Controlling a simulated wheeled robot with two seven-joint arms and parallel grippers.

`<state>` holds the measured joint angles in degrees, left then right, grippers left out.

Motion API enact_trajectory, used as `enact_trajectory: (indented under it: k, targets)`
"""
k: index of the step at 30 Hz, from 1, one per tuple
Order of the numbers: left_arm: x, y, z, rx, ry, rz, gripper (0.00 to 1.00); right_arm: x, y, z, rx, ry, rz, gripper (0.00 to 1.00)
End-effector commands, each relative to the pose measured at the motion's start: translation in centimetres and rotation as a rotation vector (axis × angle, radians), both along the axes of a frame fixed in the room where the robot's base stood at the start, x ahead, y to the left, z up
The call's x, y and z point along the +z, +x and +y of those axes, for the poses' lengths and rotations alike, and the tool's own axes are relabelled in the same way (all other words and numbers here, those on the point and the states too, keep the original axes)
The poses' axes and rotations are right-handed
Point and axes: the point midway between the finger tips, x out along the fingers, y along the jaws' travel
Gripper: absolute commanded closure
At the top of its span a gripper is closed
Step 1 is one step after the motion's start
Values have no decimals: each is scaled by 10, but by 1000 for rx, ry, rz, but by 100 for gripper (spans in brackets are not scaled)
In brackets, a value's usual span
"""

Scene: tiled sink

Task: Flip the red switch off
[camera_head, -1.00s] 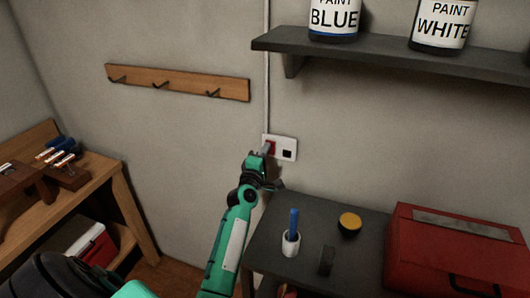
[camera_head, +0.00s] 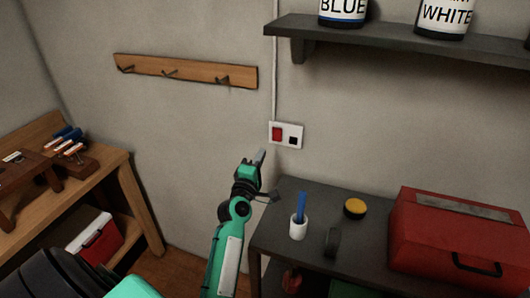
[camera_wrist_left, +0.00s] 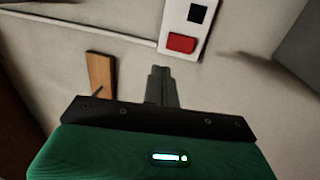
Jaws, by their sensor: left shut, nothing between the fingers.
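The red switch (camera_head: 277,134) is on a white wall plate (camera_head: 286,143), beside a small black square socket. In the left wrist view the red switch (camera_wrist_left: 181,44) shows as a raised block on the plate, just beyond the fingers. My left gripper (camera_head: 262,154) is shut and empty, a little below and left of the plate, apart from the switch. Its closed fingers also show in the left wrist view (camera_wrist_left: 160,72). Whether the switch is on or off I cannot tell. My right gripper is not in view.
A dark table (camera_head: 300,254) below holds a white cup (camera_head: 298,228) with a blue stick, a yellow-topped round item (camera_head: 355,208) and a red toolbox (camera_head: 460,235). A dark shelf (camera_head: 400,48) with paint cans juts out above right. A wooden hook rail (camera_head: 185,71) is at upper left.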

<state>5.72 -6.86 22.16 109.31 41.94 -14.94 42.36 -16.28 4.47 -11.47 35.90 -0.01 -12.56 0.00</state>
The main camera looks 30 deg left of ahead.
Motion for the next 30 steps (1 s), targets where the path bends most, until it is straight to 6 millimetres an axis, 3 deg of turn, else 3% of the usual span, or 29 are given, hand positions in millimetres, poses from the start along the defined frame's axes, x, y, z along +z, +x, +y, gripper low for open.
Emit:
enact_trajectory:
  k: [6, 12, 26, 30]
  targets:
    - [-1, -22, -5, 0, 0, 0, 100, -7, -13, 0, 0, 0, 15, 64]
    - [0, -26, -6, 0, 0, 0, 100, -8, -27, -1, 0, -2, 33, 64]
    - [0, -25, -6, -1, 4, 3, 100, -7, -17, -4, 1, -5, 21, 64]
    - [-11, -31, -24, -49, 97, 80, 100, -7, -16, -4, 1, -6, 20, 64]
